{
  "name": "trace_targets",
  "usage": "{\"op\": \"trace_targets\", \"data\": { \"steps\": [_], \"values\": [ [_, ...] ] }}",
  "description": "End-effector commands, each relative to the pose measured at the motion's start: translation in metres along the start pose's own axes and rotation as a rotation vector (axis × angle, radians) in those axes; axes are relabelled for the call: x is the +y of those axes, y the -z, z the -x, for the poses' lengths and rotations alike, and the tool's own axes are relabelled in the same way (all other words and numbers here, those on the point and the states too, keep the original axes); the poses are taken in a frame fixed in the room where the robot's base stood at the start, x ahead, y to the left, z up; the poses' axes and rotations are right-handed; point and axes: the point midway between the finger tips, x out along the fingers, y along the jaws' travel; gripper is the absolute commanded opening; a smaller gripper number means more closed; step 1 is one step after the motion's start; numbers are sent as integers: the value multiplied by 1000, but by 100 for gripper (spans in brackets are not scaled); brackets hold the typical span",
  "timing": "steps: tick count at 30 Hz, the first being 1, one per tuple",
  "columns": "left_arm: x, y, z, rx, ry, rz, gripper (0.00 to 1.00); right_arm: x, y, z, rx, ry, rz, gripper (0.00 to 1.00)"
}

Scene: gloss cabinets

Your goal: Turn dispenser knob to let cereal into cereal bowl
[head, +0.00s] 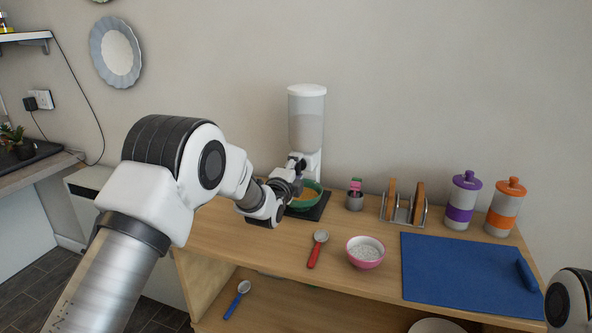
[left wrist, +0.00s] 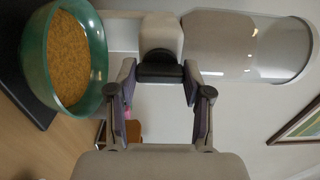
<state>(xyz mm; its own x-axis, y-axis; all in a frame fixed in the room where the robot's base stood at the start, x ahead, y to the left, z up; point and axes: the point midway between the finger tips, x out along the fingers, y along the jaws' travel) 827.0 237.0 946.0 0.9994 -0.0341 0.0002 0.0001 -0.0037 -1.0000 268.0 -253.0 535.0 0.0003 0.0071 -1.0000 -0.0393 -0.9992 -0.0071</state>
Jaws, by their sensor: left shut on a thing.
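The cereal dispenser (head: 306,115) stands against the wall, with a white lid and a clear hopper. It lies sideways in the left wrist view (left wrist: 235,40). Its black knob (left wrist: 160,73) sits between the fingertips of my left gripper (left wrist: 160,66), which is shut on it. In the head view my left gripper (head: 296,166) is in front of the dispenser and hides the knob. The green cereal bowl (left wrist: 36,62) stands below the dispenser outlet and holds tan cereal (left wrist: 72,60). It shows partly behind my gripper in the head view (head: 318,188). My right gripper is out of view.
The bowl stands on a dark mat (head: 318,212). To the right are a metal cup (head: 355,201), a toast rack (head: 402,212), a pink bowl (head: 365,258), a red spoon (head: 314,256), a blue mat (head: 455,268) and two canisters (head: 461,200). A blue spoon (head: 235,302) lies on the lower shelf.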

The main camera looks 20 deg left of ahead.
Motion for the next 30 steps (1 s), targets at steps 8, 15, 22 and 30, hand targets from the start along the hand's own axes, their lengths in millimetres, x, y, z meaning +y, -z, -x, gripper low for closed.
{"op": "trace_targets", "data": {
  "steps": [8, 15, 22, 30],
  "values": [
    [1, 0, 0, 0, -1, 0, 15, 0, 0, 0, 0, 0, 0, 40],
    [0, 0, 0, 0, -1, 1, 75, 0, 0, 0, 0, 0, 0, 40],
    [0, 0, 5, 0, 0, 1, 75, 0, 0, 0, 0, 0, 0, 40],
    [0, 0, 63, 0, -3, 1, 75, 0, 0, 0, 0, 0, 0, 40]
  ]
}}
